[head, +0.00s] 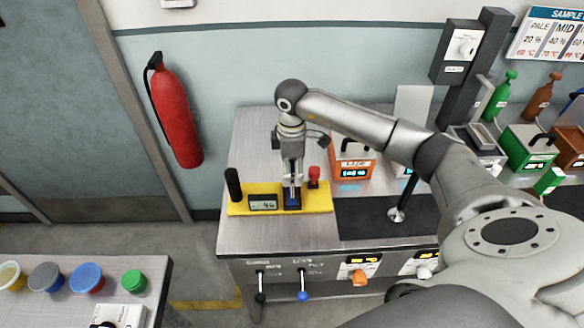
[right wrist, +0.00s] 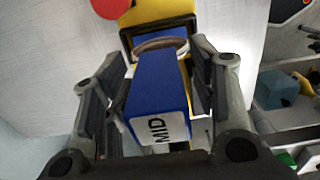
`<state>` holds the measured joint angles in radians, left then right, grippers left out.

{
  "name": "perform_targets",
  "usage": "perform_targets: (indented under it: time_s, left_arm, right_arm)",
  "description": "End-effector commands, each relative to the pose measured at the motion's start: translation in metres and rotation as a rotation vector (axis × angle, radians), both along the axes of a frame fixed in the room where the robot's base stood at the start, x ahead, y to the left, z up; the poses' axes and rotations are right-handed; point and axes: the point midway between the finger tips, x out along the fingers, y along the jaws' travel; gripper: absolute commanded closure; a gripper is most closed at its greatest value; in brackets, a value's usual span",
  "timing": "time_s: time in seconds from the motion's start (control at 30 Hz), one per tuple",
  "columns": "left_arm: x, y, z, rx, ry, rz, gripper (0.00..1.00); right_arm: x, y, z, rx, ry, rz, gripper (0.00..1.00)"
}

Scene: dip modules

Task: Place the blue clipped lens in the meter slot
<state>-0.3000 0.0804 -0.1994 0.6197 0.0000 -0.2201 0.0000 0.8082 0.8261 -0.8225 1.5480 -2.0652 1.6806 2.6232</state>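The blue clipped lens, a blue block with a white MID label (right wrist: 158,108), stands between the two fingers of my right gripper (right wrist: 163,82) in the right wrist view. The fingers lie close along its sides; I cannot tell whether both touch it. In the head view my right gripper (head: 292,180) points straight down over the yellow meter (head: 322,202), and the blue lens (head: 292,203) shows at its fingertips, right of the small display. Its lower end and the slot are hidden, so I cannot tell how deep it sits. My left gripper is not in view.
A black post (head: 233,184) and a red knob (head: 313,174) stand on the meter. An orange box (head: 354,166) is behind it, with a dark mat (head: 375,221) to the right. Coloured-lidded cups, including a blue one (head: 87,276), stand on a separate table at the lower left.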

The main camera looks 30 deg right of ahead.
Motion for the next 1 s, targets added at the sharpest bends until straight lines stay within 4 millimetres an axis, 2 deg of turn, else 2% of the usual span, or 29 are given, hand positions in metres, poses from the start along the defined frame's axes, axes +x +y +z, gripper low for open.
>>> perform_targets:
  time_s: [0.23,0.33,0.47,0.7,0.83,1.0]
  left_arm:
    - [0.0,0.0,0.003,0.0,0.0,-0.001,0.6]
    - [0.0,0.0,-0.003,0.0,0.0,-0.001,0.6]
    - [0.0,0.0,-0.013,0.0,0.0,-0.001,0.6]
    - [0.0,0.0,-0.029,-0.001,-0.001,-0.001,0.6]
    - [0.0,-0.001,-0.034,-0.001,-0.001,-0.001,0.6]
    - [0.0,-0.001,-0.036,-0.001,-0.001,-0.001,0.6]
  right_arm:
    - [0.0,0.0,0.004,0.0,-0.001,0.0,0.47]
    - [0.001,0.0,0.012,0.0,-0.005,0.001,0.47]
    - [0.002,0.0,0.035,0.0,-0.007,0.0,0.47]
    - [0.002,0.0,0.088,0.001,-0.008,-0.001,0.47]
    - [0.001,0.0,0.108,0.0,-0.005,0.0,0.47]
    - [0.0,0.0,0.121,0.001,-0.002,0.001,0.47]
